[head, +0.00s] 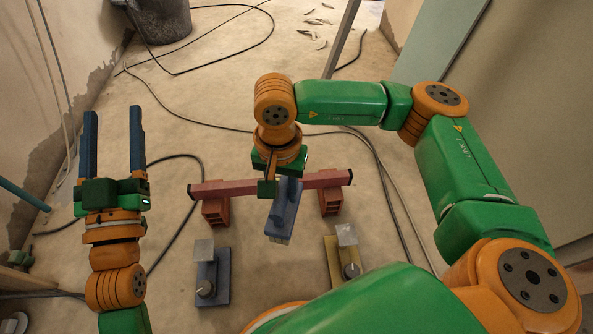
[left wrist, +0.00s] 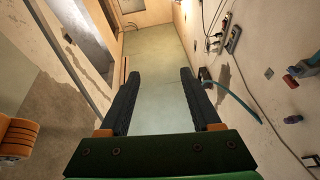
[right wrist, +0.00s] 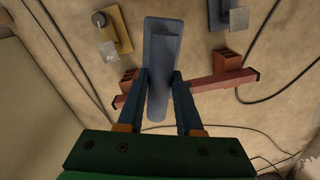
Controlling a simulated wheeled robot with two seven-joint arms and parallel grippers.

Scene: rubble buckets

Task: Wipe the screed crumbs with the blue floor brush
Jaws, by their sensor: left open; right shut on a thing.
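The blue floor brush (head: 287,207) is held by my right gripper (head: 272,182), with its pale lower end towards the bottom of the head view. In the right wrist view the brush (right wrist: 159,55) sits between the two fingers of the gripper (right wrist: 160,80). In the head view it overlaps the middle of a red beam; I cannot tell whether they touch. Several small pale flakes, possibly the screed crumbs (head: 317,22), lie on the floor at the top, away from both grippers. My left gripper (head: 113,112) is open and empty, also in the left wrist view (left wrist: 160,75).
The red beam (head: 235,187) rests on two red bricks (head: 216,211) (head: 330,201). A blue-grey tool (head: 212,277) and a yellow tool (head: 343,259) stand nearer me. A dark bucket (head: 162,20) is at the back left. Cables cross the floor; walls stand on both sides.

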